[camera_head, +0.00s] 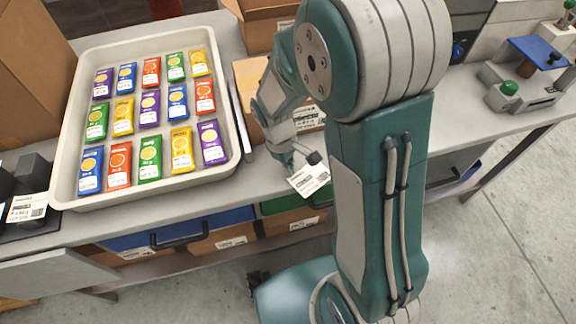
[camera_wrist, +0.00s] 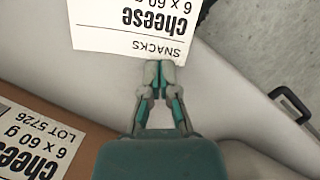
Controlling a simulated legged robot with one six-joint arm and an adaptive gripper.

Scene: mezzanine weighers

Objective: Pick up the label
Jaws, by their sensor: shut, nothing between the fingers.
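A white label (camera_head: 310,180) with black print shows at the front edge of the counter, just below my gripper (camera_head: 312,158). In the wrist view the label (camera_wrist: 138,25) reads "cheese", "6 x 60 g" and "SNACKS", upside down. Its near edge is right at my gripper's fingertips (camera_wrist: 160,68). The fingers are together with nothing between them. I cannot tell whether they touch the label. A second cheese label (camera_wrist: 35,145) is on a cardboard box at the lower left of the wrist view; in the head view a printed label (camera_head: 308,118) shows behind my gripper.
A pale tray (camera_head: 66,150) with rows of coloured packets stands left of my gripper. Another white label (camera_head: 28,208) hangs at a dark device at far left. Cardboard boxes (camera_head: 262,22) stand behind. Drawers (camera_head: 180,228) are below the counter.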

